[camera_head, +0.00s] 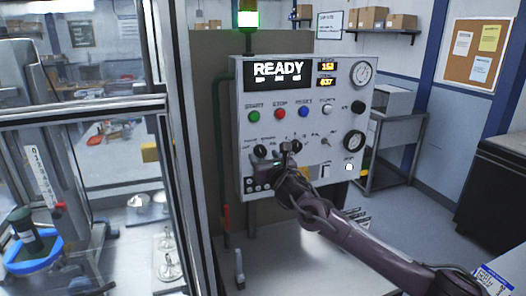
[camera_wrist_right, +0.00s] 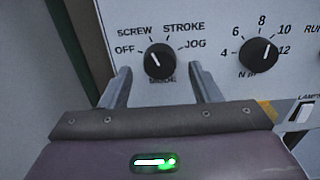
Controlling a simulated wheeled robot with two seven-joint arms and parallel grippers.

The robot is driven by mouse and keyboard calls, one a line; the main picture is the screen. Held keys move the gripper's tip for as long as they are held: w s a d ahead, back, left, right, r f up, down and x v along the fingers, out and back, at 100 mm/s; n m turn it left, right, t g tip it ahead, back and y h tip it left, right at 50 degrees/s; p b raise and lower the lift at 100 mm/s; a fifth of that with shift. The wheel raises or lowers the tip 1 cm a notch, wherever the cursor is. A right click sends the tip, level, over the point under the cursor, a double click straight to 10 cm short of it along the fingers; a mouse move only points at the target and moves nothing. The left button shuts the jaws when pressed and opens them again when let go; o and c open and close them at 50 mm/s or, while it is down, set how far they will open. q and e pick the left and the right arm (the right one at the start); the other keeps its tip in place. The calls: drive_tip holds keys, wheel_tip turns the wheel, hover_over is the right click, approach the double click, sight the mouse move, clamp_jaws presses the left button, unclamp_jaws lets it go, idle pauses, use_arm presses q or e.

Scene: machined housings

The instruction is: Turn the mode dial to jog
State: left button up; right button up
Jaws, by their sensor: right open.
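The mode dial (camera_wrist_right: 160,62) is a round black knob on the grey panel. Its labels read OFF, SCREW, STROKE and JOG, and its white mark points up and left, nearest SCREW. JOG is to its upper right. It also shows in the head view (camera_head: 260,151). My right gripper (camera_wrist_right: 159,74) is open, with one finger on each side of the dial's lower part. Gaps show between the fingers and the knob, and I cannot tell the depth of the tips. In the head view my right gripper (camera_head: 272,161) covers part of the panel. My left gripper is out of view.
A second black dial (camera_wrist_right: 258,55), marked N m, sits close to the right, its mark towards 12. A lamp switch (camera_wrist_right: 302,110) is lower right. The head view shows a READY display (camera_head: 278,71), coloured buttons above the dials, and a glazed machine frame at left.

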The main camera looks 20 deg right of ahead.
drive_tip(key=shift+w, duration=0.85)
drive_tip(key=c, duration=1)
drive_tip(key=shift+f+m+b, duration=0.2)
drive_tip(key=shift+m+b, duration=0.3)
drive_tip(key=shift+m, duration=0.2)
drive_tip(key=shift+a+m+b, duration=0.1)
drive_tip(key=shift+m+b, duration=0.9)
drive_tip(key=shift+m, duration=0.1)
drive_tip(key=m+b, duration=0.2)
drive_tip(key=m, duration=0.2)
drive_tip(key=shift+m+b, duration=0.3)
drive_tip(key=shift+b, duration=0.1)
drive_tip(key=m+b, duration=0.1)
drive_tip(key=m, duration=0.3)
drive_tip(key=shift+r+m+b, duration=0.1)
drive_tip(key=shift+m+b, duration=0.2)
drive_tip(key=m, duration=0.5)
drive_tip(key=shift+r+b, duration=0.15)
drive_tip(key=shift+b, duration=0.25)
